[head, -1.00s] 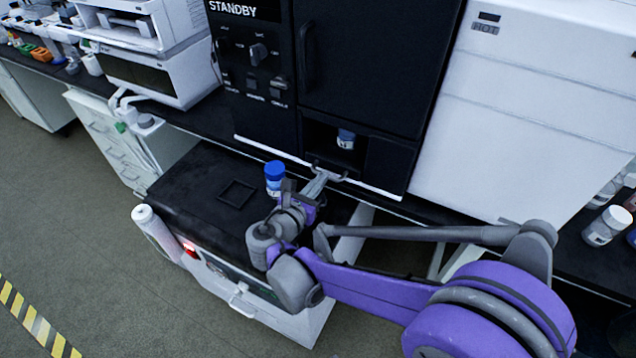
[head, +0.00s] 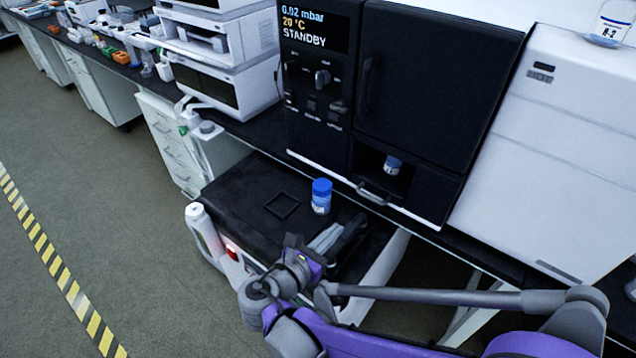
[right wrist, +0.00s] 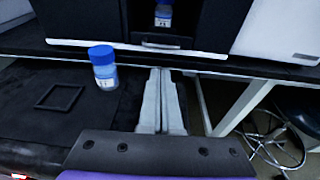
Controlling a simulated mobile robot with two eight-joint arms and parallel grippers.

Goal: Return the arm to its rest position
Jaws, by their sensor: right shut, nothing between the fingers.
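My right gripper (head: 338,238) is low over the right part of the black cart top, to the right of and nearer than a blue-capped bottle. Its two fingers are together with nothing between them; they also show in the right wrist view (right wrist: 163,95). The blue-capped bottle (head: 321,197) stands upright on the cart top, apart from the gripper, and appears left of the fingers in the right wrist view (right wrist: 103,68). My right arm's purple and grey links reach in from the lower right. My left gripper is not in view.
A second blue-capped bottle (head: 392,167) stands in the open recess of the black machine (head: 440,90). A square outline (head: 282,206) marks the black cart top (head: 235,200). Open floor lies at the left.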

